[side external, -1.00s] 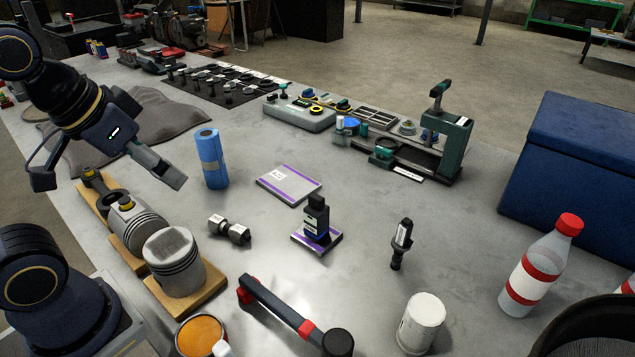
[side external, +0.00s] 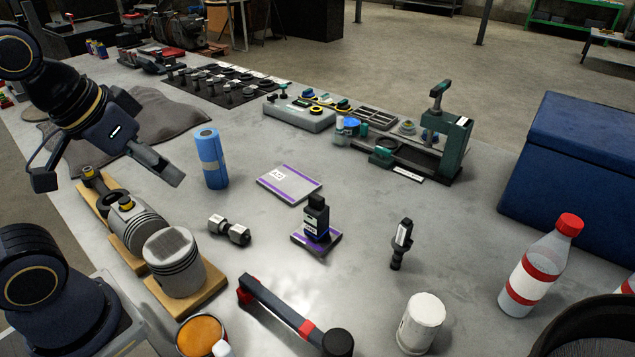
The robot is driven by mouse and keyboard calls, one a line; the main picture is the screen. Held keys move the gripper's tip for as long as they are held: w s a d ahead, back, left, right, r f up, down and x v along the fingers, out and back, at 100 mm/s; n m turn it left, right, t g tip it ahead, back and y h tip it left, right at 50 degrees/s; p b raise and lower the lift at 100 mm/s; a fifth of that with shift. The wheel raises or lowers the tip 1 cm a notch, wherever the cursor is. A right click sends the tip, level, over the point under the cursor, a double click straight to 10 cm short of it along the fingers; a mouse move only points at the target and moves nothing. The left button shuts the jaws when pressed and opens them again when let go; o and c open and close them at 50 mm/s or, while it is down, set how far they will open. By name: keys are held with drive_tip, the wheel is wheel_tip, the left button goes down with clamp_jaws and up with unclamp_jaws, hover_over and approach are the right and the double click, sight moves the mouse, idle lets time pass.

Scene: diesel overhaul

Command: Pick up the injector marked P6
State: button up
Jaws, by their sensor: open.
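A black block-shaped part (side external: 317,218) with a label stands on a small purple-edged plate (side external: 300,241). The markings are too small to read, so I cannot tell which is P6. My gripper (side external: 112,168) is open and empty at the left, above the piston parts, well apart from all three.
Pistons (side external: 174,262) on wooden blocks stand below my gripper. A blue roll (side external: 211,158), a purple-edged plate (side external: 289,185), a red-and-black bar tool (side external: 286,310), a white cylinder (side external: 420,324) and a bottle (side external: 541,266) surround the parts. A green press (side external: 447,145) stands behind.

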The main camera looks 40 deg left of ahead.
drive_tip(key=w+r+n+t, duration=0.1)
drive_tip(key=w+r+n, duration=0.1)
drive_tip(key=w+r, duration=0.3)
drive_tip(key=w+d+r, duration=0.4)
drive_tip(key=w+d, duration=0.2)
drive_tip(key=w, duration=0.5)
drive_tip(key=m+g, duration=0.2)
drive_tip(key=m, duration=0.2)
hover_over(407, 221)
drive_tip(key=s+a, duration=0.1)
drive_tip(key=s, duration=0.4)
wheel_tip(407, 221, down, 12)
drive_tip(key=shift+h, duration=0.3)
drive_tip(key=x, duration=1)
drive_tip(key=shift+s+f, duration=0.2)
drive_tip(key=shift+f, duration=0.05)
drive_tip(key=x, duration=0.5)
drive_tip(key=shift+w+d+f, duration=0.2)
drive_tip(key=shift+w+f, duration=0.05)
drive_tip(key=shift+f, duration=0.05)
